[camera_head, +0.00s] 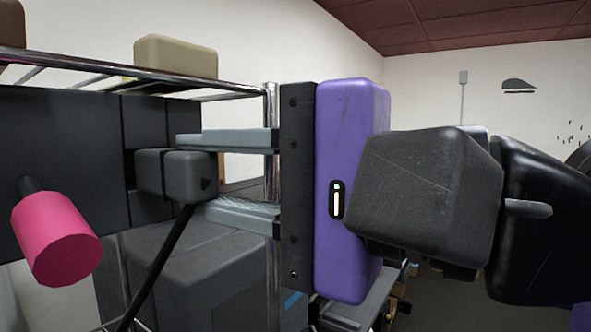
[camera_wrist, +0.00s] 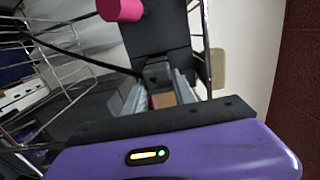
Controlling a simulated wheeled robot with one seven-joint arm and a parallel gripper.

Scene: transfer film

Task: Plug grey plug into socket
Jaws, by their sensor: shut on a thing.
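The grey plug (camera_head: 178,173) is a small rounded block with a black cable hanging from it. My gripper (camera_head: 204,176), with a purple body and two pale grey fingers, is shut on it. The wrist view also shows the plug (camera_wrist: 157,73) between the fingertips. Its far end lies against or very close to the dark panel (camera_head: 60,160). The socket opening itself is hidden behind the plug, so I cannot tell whether the plug is seated in it.
A pink cylinder (camera_head: 57,238) on a dark stem sticks out from the panel at the left. A wire rack (camera_head: 85,67) with a beige block (camera_head: 176,57) is above. A large grey box (camera_head: 195,270) stands below. The black cable (camera_head: 158,268) runs down to the left.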

